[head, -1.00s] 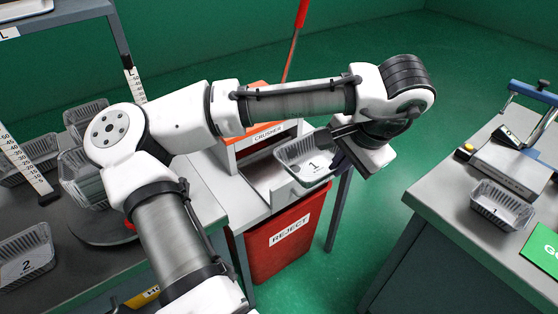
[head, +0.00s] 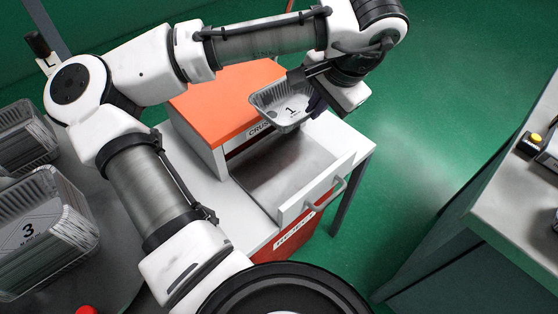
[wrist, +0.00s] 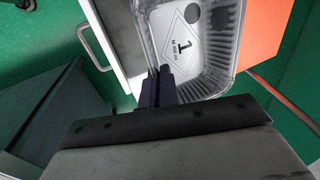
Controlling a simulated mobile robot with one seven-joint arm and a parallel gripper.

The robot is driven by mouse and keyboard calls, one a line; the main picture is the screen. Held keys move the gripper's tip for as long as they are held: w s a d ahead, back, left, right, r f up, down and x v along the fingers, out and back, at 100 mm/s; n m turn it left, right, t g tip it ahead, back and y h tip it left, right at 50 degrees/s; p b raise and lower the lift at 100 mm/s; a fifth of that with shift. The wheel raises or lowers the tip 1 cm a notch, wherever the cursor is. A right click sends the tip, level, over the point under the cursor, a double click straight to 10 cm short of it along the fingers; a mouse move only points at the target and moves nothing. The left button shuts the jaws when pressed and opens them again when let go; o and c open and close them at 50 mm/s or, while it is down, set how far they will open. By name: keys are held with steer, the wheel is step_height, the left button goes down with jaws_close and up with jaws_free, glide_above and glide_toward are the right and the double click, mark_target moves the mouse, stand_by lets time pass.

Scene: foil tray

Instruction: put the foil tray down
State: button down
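My gripper (head: 315,104) is shut on the tray's right wall in the head view. In the wrist view its dark fingers (wrist: 160,84) close on the wall of the tray (wrist: 228,45), and two dark round marks show on the tray. The drawer looks empty, though the tray hides part of its back.
The orange-topped crusher (head: 215,105) stands just behind the drawer. The drawer's handle (head: 326,195) sticks out at the front, above the red reject bin (head: 296,236). Stacked trays, one labelled "3" (head: 45,235), stand at left. Another counter (head: 505,200) is at right.

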step_height(320, 180, down, 3)
steer(key=b, duration=0.4)
glide_toward(292, 164)
steer(key=f, duration=0.1)
steer(key=s+d+f, duration=0.1)
steer(key=f, duration=0.1)
steer(key=shift+s+d+f, duration=0.15)
steer(key=shift+s+d, duration=0.2)
steer(key=shift+f, duration=0.15)
steer(key=w+a, duration=0.3)
steer(key=shift+f, duration=0.6)
